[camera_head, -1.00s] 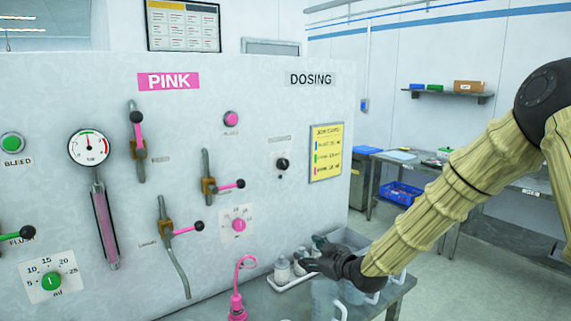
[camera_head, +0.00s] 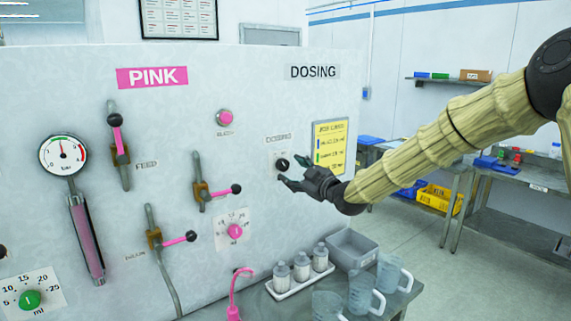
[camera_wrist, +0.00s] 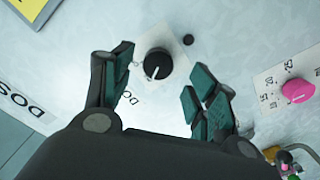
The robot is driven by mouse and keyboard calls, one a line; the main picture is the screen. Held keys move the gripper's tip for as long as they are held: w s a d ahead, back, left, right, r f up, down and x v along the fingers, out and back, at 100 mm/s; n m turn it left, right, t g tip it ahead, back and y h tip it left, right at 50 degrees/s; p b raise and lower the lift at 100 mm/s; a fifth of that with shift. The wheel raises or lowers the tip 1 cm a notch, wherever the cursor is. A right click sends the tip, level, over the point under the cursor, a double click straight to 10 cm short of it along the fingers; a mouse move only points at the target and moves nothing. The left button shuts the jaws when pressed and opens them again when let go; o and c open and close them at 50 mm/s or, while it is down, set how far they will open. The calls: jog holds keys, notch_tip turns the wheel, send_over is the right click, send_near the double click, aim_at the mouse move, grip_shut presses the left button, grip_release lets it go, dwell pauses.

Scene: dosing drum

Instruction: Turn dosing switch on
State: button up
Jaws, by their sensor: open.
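The dosing switch (camera_head: 282,164) is a black round knob with a white pointer mark on the white panel, under a small DOSING label. In the wrist view the knob (camera_wrist: 157,64) lies ahead of and between my open fingers, with its white mark pointing toward the lower part of the picture. My gripper (camera_head: 291,170) is open, just right of the knob and close to the panel. In the wrist view its two teal-padded fingers (camera_wrist: 160,92) stand on either side, with nothing between the pads. I cannot tell whether a finger touches the knob.
A pink dial (camera_head: 235,231) and pink-handled valve levers (camera_head: 203,196) are left of the switch. A yellow notice (camera_head: 330,146) is to its right. Below, a table holds white-capped bottles (camera_head: 301,267), clear jugs (camera_head: 362,290) and a grey bin (camera_head: 351,249).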

aim_at(285, 166)
jog(key=shift+w+a+r, duration=0.2)
jog(key=shift+w+a, duration=0.1)
jog(key=shift+w, duration=0.3)
jog(key=shift+w+a+r+p, duration=0.15)
jog(key=shift+a+p, duration=0.15)
jog(key=shift+p, duration=0.15)
jog(key=shift+p+x, duration=0.45)
jog(key=shift+x, duration=1)
jog(key=c, duration=1)
